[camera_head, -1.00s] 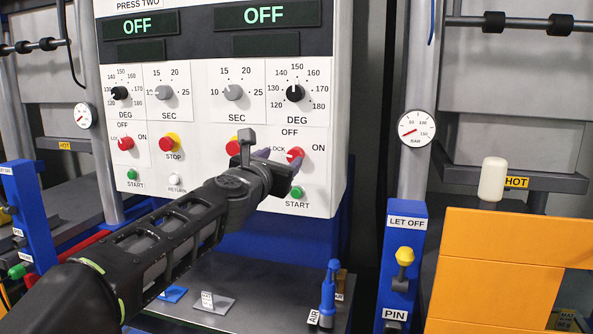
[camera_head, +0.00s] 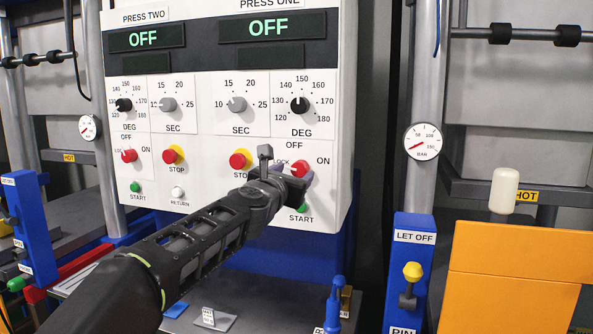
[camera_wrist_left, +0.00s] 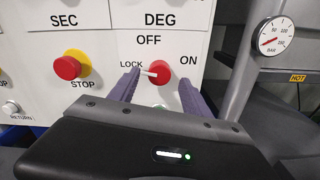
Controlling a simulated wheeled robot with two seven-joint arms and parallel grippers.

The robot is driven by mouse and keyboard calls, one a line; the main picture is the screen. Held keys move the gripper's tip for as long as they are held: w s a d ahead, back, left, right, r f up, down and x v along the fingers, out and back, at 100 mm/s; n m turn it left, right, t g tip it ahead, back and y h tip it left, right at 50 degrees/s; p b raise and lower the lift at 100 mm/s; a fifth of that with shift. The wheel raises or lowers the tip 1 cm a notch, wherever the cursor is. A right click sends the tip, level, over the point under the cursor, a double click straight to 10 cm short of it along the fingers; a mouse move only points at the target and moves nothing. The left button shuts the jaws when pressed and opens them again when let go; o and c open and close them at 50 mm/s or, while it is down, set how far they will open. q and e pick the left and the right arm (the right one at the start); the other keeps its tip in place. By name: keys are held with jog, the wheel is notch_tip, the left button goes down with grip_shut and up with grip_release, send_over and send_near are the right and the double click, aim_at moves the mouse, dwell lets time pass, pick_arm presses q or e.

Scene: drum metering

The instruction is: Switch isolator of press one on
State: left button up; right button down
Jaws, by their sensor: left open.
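The press one isolator is a red rotary knob (camera_wrist_left: 158,72) with LOCK, OFF and ON marks. In the left wrist view its white pointer lies to the left, toward LOCK. In the head view the knob (camera_head: 304,172) is partly hidden behind my left gripper (camera_head: 292,178). My left gripper (camera_wrist_left: 156,88) is open, its two purple fingers on either side of the knob, with gaps visible on both sides. Whether the fingertips reach the knob's depth is unclear. The press one display (camera_head: 273,28) reads OFF. My right gripper is not in view.
A red STOP button (camera_wrist_left: 68,67) on yellow sits left of the isolator. The green START button (camera_head: 302,208) is just below it, partly hidden. A gauge (camera_head: 423,142) on a grey post and a blue LET OFF post (camera_head: 414,262) stand to the right.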

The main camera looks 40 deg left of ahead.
aim_at(300, 169)
pick_arm(q)
jog(key=shift+x, duration=1.4)
jog(key=shift+c, duration=0.6)
grip_shut()
